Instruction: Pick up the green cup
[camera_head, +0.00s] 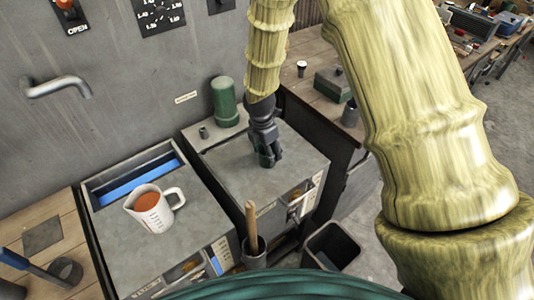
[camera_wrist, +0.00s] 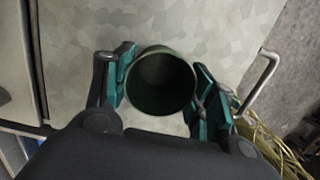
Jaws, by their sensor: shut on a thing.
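My gripper (camera_head: 266,150) points down over the grey top of the right-hand cabinet (camera_head: 235,165) in the head view. Its fingers are shut on a dark green cup (camera_head: 266,160), mostly hidden by the fingers there. In the wrist view the cup (camera_wrist: 160,82) shows as a round open rim, looking empty inside, between the two fingers of my gripper (camera_wrist: 160,90). The fingers touch it on both sides. I cannot tell whether the cup rests on the cabinet top or is slightly above it.
A green canister (camera_head: 224,102) stands behind, with a small grey cup (camera_head: 203,132) beside it. A measuring jug (camera_head: 150,207) of orange liquid stands on the left cabinet. A wooden handle (camera_head: 251,225) rises from a holder in front. A dark bin (camera_head: 331,248) stands front right.

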